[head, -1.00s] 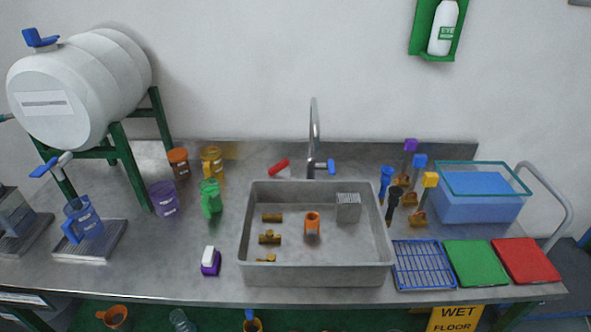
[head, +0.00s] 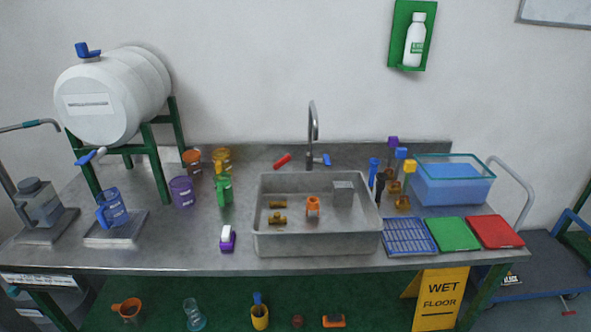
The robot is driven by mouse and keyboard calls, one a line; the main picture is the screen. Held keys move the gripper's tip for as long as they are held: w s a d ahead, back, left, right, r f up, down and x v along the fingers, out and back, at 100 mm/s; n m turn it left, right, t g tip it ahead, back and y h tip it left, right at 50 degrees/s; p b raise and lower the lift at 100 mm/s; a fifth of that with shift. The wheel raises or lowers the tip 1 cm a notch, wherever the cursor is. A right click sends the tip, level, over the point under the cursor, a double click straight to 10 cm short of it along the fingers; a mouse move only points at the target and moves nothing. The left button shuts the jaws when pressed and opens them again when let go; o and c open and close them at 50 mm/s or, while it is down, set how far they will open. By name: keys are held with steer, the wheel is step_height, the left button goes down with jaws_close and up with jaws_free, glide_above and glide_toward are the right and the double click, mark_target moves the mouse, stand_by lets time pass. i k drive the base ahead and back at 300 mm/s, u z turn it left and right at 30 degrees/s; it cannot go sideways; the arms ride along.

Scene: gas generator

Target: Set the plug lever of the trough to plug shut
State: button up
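The trough (head: 318,243) is a grey rectangular basin standing on the steel bench, in the middle of the head view. A red bar-shaped handle (head: 283,161) shows just behind its back left rim. A tall grey tap (head: 312,122) stands behind the trough, with a small blue lever (head: 326,160) at its right. I cannot tell for sure which handle works the plug; the red one stands apart from the tap. No plug is clearly visible, and the front wall hides part of the trough floor. My gripper is not in view.
Brass fittings (head: 277,219), an orange cup (head: 313,206) and a grey block (head: 343,194) are in the trough. Coloured jugs (head: 224,190) stand left, upright brushes (head: 374,172) right. A yellow wet-floor sign (head: 440,298) stands below the bench front (head: 200,270).

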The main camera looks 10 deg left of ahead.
mark_target(287, 158)
steer(key=z, duration=0.05)
steer(key=k, duration=0.65)
steer(key=u, duration=1)
steer(key=i, duration=0.5)
steer(key=z, duration=0.1)
